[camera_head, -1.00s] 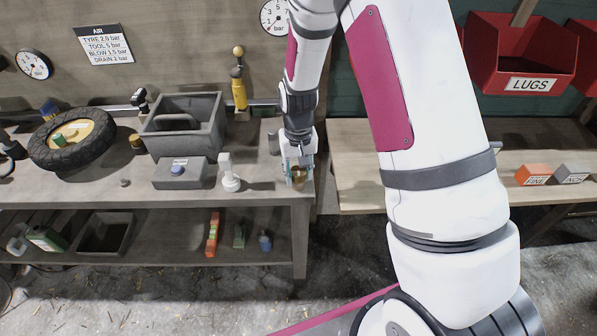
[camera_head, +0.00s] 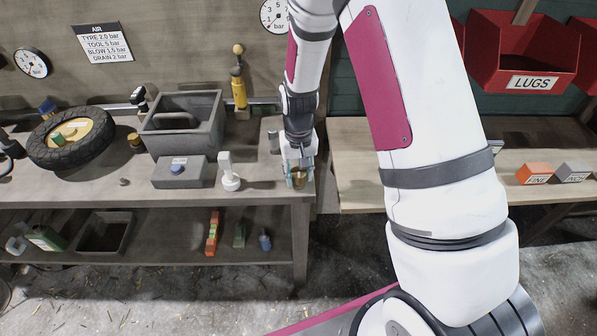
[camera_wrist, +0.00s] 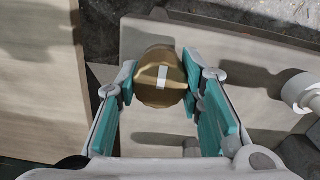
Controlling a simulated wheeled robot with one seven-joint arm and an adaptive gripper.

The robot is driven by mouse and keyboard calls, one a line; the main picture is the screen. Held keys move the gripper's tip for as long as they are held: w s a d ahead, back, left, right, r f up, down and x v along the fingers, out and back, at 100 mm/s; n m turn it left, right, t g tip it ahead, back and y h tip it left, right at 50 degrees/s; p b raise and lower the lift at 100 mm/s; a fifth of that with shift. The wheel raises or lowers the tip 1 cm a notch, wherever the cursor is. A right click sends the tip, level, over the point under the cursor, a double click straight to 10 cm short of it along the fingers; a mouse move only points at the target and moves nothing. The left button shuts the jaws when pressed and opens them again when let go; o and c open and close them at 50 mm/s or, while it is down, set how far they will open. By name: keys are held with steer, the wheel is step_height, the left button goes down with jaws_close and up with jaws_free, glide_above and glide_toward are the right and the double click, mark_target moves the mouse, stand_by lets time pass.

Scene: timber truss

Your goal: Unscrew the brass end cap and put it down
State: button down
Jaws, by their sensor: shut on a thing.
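The brass end cap (camera_wrist: 160,78) is round, with a raised bar and a white stripe across its face. It sits between the teal pads of my gripper (camera_wrist: 162,92) in the wrist view, and the gripper is shut on it. In the head view my gripper (camera_head: 300,172) points down with the brass cap (camera_head: 299,179) at its tips, over the right front corner of the workbench (camera_head: 262,194). I cannot tell whether the cap touches the bench top.
A grey crate (camera_head: 185,135) and a tyre (camera_head: 72,143) lie further left. A gap separates this bench from the paler right bench (camera_head: 352,190).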

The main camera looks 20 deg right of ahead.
steer(key=shift+f, duration=0.65)
steer(key=c, duration=1)
jaws_free()
steer(key=shift+r, duration=0.1)
step_height(320, 180, up, 12)
steer(key=s+r+n+t, duration=0.1)
steer(key=s+r, duration=0.4)
steer(key=r, duration=0.3)
steer(key=s+r+t, duration=0.1)
steer(key=s+r, duration=0.5)
steer(key=r, duration=0.1)
steer(key=s+r+t, duration=0.1)
steer(key=s+r, duration=0.1)
steer(key=s, duration=0.5)
steer(key=s+r+n+t, duration=0.1)
steer(key=s+r, duration=0.1)
steer(key=s, duration=0.5)
steer(key=shift+d+r, duration=0.15)
steer(key=shift+r, duration=0.25)
